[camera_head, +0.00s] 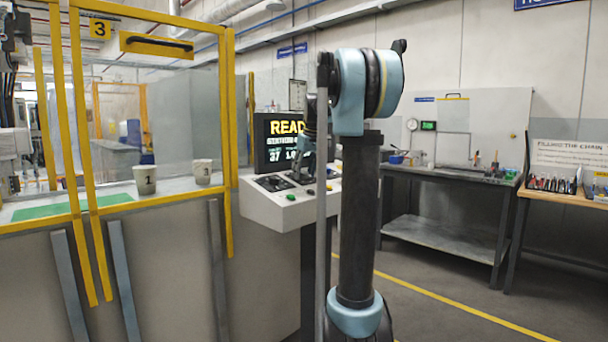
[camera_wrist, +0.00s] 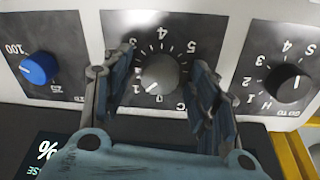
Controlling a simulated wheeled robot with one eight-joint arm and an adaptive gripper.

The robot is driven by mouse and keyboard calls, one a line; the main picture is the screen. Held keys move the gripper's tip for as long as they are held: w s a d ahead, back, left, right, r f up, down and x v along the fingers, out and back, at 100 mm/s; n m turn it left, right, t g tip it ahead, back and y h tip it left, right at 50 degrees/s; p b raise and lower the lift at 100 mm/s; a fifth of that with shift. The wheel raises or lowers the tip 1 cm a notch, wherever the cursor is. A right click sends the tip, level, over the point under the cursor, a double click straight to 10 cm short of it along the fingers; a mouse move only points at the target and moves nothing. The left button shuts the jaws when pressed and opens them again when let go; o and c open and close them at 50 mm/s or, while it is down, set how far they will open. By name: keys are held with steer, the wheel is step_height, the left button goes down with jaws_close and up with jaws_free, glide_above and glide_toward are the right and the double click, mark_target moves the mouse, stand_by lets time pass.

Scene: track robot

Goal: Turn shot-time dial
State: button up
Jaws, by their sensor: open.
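In the wrist view a grey round dial (camera_wrist: 160,74) sits on a dark plate with white numbers up to 5. Its white pointer line aims to the lower left. The plate's lower label is mostly hidden, so I cannot read whether it names shot time. My gripper (camera_wrist: 163,62) is open, with one finger on each side of this dial. Gaps show between the fingers and the knob. In the head view the control console (camera_head: 262,207) stands at the middle, and my gripper over it is largely hidden by my arm.
A blue dial (camera_wrist: 39,68) marked 25 and 100 lies left of the gripper, and a black dial (camera_wrist: 288,83) lies right. The console screen (camera_head: 272,142) shows "READ" and numbers. A yellow-framed fence (camera_head: 229,130) stands left of the console. A grey workbench (camera_head: 440,178) is behind right.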

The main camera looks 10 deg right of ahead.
steer(key=v, duration=1.1)
steer(key=shift+r, duration=0.4)
steer(key=shift+s, duration=0.1)
steer(key=s+a+f+m+g+h, duration=0.1)
steer(key=s+f+m, duration=0.3)
steer(key=s+f, duration=3.6)
steer(key=shift+s+f+m, duration=0.3)
steer(key=shift+s+f, duration=0.05)
steer(key=shift+f, duration=0.2)
